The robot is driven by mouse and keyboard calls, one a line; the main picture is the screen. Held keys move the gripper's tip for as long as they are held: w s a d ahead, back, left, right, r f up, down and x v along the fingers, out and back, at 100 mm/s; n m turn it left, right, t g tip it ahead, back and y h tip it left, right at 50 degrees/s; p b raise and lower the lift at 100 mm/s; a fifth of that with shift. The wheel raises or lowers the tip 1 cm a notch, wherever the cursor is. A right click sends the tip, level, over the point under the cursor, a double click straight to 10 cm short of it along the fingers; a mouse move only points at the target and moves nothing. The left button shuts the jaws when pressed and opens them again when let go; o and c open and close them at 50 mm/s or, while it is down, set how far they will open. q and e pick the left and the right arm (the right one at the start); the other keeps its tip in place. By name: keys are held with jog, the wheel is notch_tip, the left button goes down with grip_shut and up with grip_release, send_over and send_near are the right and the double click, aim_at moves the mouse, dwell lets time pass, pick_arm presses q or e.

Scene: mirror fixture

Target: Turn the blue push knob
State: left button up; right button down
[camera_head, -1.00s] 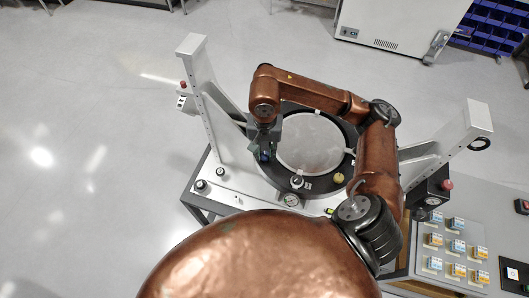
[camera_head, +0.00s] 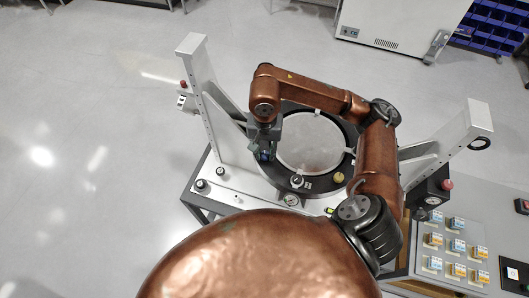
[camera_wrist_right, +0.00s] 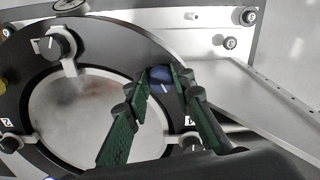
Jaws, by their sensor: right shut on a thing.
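The blue push knob (camera_wrist_right: 161,76) sits on the dark ring around the round mirror (camera_wrist_right: 95,118) in the right wrist view. My right gripper (camera_wrist_right: 166,78) is at the knob, with its green finger pads on either side of it, shut on it. In the head view my right gripper (camera_head: 264,151) is at the left side of the ring, and a small bit of blue shows between its fingers. A pale mark shows on the knob's face. The fingers hide part of the knob. My left gripper is in neither view.
A black knob (camera_wrist_right: 58,43) and a yellow knob (camera_head: 338,177) are also on the ring. White uprights of the fixture stand left (camera_head: 199,90) and right (camera_head: 455,137). A panel with several small boxes (camera_head: 457,246) is at the lower right.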

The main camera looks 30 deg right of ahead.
aim_at(265, 154)
jog(key=shift+w+d, duration=0.15)
jog(key=c, duration=1.7)
grip_release()
jog(key=shift+w+f, duration=0.1)
jog(key=shift+o, duration=0.2)
jog(key=shift+r, duration=0.5)
notch_tip(265, 154, up, 11)
